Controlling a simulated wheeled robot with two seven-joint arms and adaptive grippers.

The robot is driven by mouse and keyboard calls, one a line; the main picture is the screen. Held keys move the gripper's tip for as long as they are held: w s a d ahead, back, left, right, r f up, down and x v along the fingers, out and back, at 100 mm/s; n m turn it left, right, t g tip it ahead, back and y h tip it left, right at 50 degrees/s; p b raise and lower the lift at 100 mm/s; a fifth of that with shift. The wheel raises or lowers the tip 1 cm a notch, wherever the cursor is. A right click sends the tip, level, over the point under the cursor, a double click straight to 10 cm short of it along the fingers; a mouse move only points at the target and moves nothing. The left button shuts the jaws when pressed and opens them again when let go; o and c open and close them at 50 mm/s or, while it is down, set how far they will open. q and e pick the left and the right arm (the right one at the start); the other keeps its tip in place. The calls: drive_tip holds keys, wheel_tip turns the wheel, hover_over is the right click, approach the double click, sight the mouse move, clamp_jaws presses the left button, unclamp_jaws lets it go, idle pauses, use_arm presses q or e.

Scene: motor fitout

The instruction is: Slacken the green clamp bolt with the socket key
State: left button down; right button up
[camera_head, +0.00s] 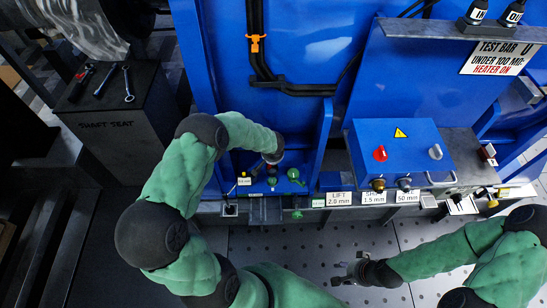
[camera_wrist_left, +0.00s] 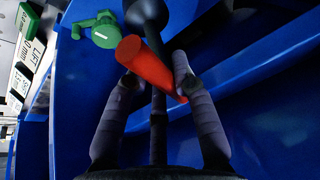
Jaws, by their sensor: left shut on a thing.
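My left gripper (camera_head: 270,162) reaches into the blue recess; its fingertips are small and partly hidden in the head view. In the left wrist view it (camera_wrist_left: 154,78) is shut on the red handle of the socket key (camera_wrist_left: 148,62). The key's dark shaft and round dark end lie beyond the handle. A green fitting (camera_wrist_left: 97,30), perhaps the clamp bolt, is up and left of the handle, apart from it. The head view shows several green parts here, one of them a green knob (camera_head: 293,173). My right gripper (camera_head: 338,273) is open and empty over the perforated floor.
A blue box (camera_head: 400,146) with a red knob and warning sign stands right of the recess. Blue walls flank the recess closely. Labels such as LIFT (camera_head: 339,198) line the front ledge. A dark stand (camera_head: 122,118) with wrenches is at left. The perforated floor (camera_head: 285,245) is mostly clear.

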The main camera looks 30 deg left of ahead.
use_arm(q)
drive_tip(key=m+h, duration=0.1)
drive_tip(key=m, duration=0.1)
drive_tip(key=m+h, duration=0.1)
drive_tip(key=m, duration=0.2)
drive_tip(key=shift+s+a+t, duration=0.1)
drive_tip(key=shift+t, duration=0.2)
drive_tip(key=m+p, duration=0.2)
drive_tip(key=p, duration=0.2)
drive_tip(key=shift+r+h+p, duration=0.2)
drive_tip(key=shift+h+p, duration=0.2)
drive_tip(key=m+h+p, duration=0.1)
drive_tip(key=m+p, duration=0.1)
drive_tip(key=p, duration=0.5)
drive_tip(key=m+h+p, duration=0.1)
drive_tip(key=m+p, duration=0.2)
drive_tip(key=p, duration=0.4)
drive_tip(key=shift+s+a+m+g, duration=0.1)
drive_tip(key=shift+a+m+g, duration=0.1)
drive_tip(key=shift+m+g, duration=0.15)
drive_tip(key=m+p, duration=0.1)
drive_tip(key=p, duration=0.1)
drive_tip(key=shift+p, duration=0.3)
drive_tip(key=shift+f+m+g+h+p, duration=0.15)
drive_tip(key=shift+m+g+h+p, duration=0.2)
drive_tip(key=shift+m, duration=0.4)
wheel_tip(320, 180, down, 6)
drive_tip(key=b, duration=0.5)
drive_tip(key=shift+a, duration=0.15)
